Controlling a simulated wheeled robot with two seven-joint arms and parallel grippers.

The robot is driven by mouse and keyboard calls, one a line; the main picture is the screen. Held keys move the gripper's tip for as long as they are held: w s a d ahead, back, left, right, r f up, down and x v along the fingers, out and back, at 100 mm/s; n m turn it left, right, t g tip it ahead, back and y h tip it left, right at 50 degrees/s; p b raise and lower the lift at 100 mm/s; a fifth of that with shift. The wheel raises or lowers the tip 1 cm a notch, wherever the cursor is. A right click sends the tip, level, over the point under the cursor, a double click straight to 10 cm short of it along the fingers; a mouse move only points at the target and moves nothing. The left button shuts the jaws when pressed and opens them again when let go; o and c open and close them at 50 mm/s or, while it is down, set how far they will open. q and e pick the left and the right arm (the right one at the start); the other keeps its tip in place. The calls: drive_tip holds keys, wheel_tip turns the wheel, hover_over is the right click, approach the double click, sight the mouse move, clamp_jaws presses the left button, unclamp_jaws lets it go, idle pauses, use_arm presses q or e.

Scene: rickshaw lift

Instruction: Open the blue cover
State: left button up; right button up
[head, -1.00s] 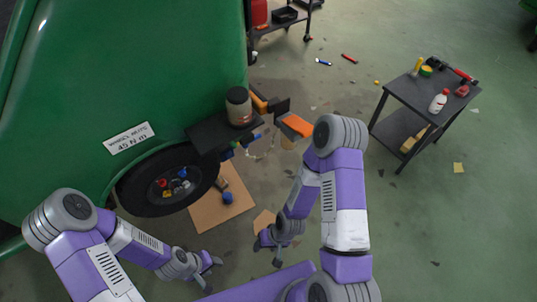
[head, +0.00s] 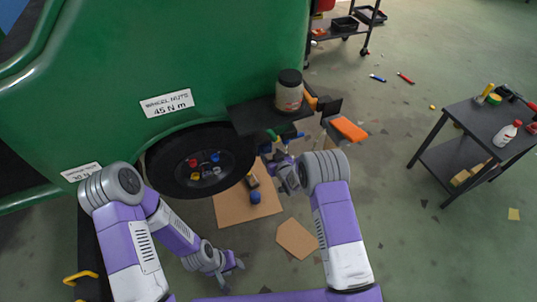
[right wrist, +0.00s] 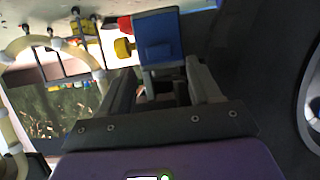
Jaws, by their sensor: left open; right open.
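The blue cover (right wrist: 157,38) shows in the right wrist view as a blue panel just beyond my right gripper, with a yellow knob (right wrist: 123,48) at its left. My right gripper (right wrist: 163,80) is open, its two dark fingers on either side of a grey piece below the panel. I cannot tell whether they touch it. In the head view my right gripper (head: 280,153) is under the black shelf's front edge, and its fingers and the cover are hard to make out. My left gripper (head: 232,266) is open and empty, low in front of the wheel.
A green vehicle body (head: 120,60) with a black wheel (head: 200,178) fills the left. A jar (head: 289,92) stands on the black shelf (head: 255,117). Cardboard (head: 240,208) lies on the floor below. A dark cart (head: 470,125) stands at right, with open floor between.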

sight(267, 150)
drive_tip(key=shift+b+x, duration=0.55)
drive_tip(key=shift+x, duration=1.35)
clamp_jaws()
